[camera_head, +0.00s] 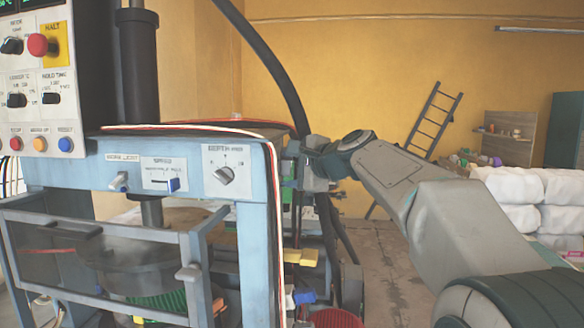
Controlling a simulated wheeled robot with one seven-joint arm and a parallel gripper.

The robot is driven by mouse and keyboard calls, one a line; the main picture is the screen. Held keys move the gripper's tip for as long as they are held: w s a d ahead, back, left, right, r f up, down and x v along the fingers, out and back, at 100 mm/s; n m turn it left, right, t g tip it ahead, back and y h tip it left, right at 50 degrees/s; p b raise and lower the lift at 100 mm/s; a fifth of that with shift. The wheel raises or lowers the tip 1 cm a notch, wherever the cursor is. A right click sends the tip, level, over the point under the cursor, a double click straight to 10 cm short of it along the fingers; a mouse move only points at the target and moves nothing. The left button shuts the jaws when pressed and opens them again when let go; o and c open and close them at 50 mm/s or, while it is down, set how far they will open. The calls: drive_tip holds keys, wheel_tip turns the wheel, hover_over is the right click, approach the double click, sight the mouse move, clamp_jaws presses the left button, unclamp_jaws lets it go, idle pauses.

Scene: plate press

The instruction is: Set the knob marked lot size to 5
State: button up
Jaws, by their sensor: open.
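No label that I can read as lot size shows in the head view. A grey rotary knob (225,174) sits on a white plate on the blue press frame, its pointer tilted; its label looks like "depth mm". My arm reaches in from the right, and my gripper (296,168) is at the right edge of the press frame, to the right of this knob and apart from it. It is open; its fingertips are small and hard to make out against the machine. I see nothing in it.
The control box at upper left carries a mode knob (12,46), a red halt button (38,45), a hold time switch (51,98) and small buttons. A speed slider (172,185) and work light switch (118,182) sit on the beam. A black hose (265,55) arches behind my gripper.

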drive_tip(key=c, duration=1)
